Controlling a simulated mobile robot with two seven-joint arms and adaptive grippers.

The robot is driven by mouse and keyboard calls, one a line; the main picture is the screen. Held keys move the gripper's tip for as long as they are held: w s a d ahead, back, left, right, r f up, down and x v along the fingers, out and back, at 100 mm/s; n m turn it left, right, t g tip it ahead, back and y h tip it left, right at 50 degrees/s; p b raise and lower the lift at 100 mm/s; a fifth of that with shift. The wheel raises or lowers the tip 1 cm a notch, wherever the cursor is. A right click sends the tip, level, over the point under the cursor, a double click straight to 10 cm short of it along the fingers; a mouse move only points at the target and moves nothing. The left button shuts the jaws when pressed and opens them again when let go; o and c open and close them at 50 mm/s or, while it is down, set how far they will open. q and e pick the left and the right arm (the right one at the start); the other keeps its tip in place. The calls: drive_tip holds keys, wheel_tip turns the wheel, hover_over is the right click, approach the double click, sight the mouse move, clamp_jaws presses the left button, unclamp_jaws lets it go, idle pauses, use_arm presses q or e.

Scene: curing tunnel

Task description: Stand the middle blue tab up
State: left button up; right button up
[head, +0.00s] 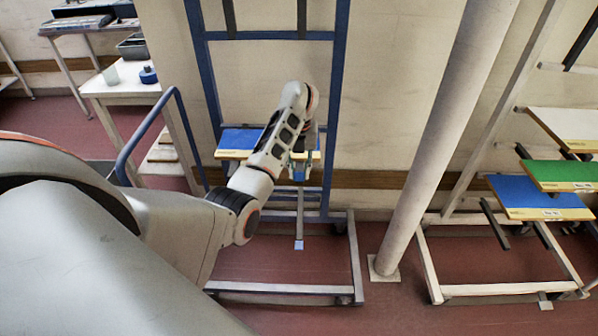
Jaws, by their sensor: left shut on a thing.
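My left gripper (299,169) is at the blue-framed rack, by the front right part of a blue board with a yellow front edge (238,141). It is shut on a small blue piece, apparently the middle blue tab (299,177), though my wrist and jaws hide most of it. The tab's exact tilt cannot be made out. Below it, a grey bar with a pale blue tip (299,244) juts out low on the rack. My right gripper is not in view.
The blue rack frame (338,90) stands against the wall, on a pale wheeled base (280,288). A thick white pole (435,140) rises to its right. Another rack holds green (560,171) and blue boards (530,192). A white table (125,88) stands left. Red floor is clear in front.

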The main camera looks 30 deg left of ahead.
sight(299, 178)
use_arm(q)
drive_tip(key=shift+f, duration=0.1)
idle(0.5)
drive_tip(key=o, duration=1.1)
wheel_tip(299, 178, up, 8)
drive_tip(key=shift+f, duration=0.25)
drive_tip(key=shift+w, duration=0.1)
